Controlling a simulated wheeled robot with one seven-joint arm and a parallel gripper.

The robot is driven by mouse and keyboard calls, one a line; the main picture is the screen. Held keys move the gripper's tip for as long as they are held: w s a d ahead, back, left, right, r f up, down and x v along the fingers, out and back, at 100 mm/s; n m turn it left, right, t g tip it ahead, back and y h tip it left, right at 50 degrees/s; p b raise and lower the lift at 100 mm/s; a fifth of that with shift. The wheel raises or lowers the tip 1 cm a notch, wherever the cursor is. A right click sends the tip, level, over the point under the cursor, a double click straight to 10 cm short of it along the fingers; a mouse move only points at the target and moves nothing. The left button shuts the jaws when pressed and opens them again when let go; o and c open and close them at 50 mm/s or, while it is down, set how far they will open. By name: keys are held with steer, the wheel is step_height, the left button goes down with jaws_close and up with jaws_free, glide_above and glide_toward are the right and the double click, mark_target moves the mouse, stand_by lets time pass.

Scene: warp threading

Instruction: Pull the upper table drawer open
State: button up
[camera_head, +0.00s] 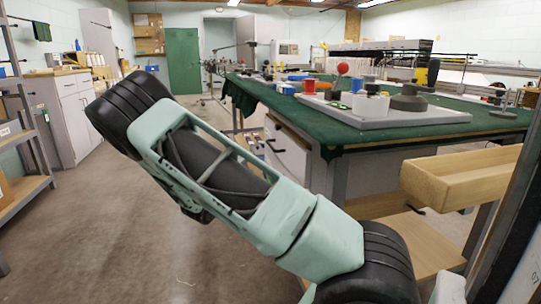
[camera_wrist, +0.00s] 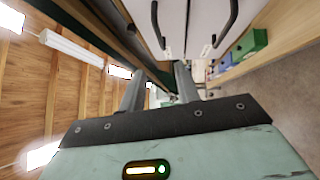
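The green-covered table (camera_head: 390,128) stands at the right in the head view. A pale drawer front (camera_head: 292,158) with a dark curved handle (camera_head: 276,147) shows under its near corner. In the wrist view, which is turned on its side, two dark handles stand out from pale drawer fronts. The one nearer the table top is the upper drawer handle (camera_wrist: 156,22); the lower handle (camera_wrist: 226,28) is to its right. My gripper (camera_wrist: 158,88) is open, with nothing visible between its fingers. The handles appear beyond the fingertips, apart from them. The head view does not show the fingers.
A wooden tray (camera_head: 465,178) juts out at the right, near my arm. Spools and a board (camera_head: 395,119) lie on the table. Grey cabinets (camera_head: 65,115) and a shelf rack line the left side. The concrete floor at left is clear.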

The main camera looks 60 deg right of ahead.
mark_target(270, 146)
steer(key=shift+w+d+r+b, duration=0.35)
steer(key=shift+d+b, duration=0.5)
steer(key=shift+d, duration=1.95)
steer(key=shift+w+d+r+b, duration=0.15)
steer(key=shift+d+r+b, duration=0.5)
steer(key=shift+d, duration=2.1)
steer(key=shift+w+d+r+b, duration=0.2)
steer(key=shift+d+b, duration=0.85)
steer(key=shift+d, duration=1.75)
jaws_close()
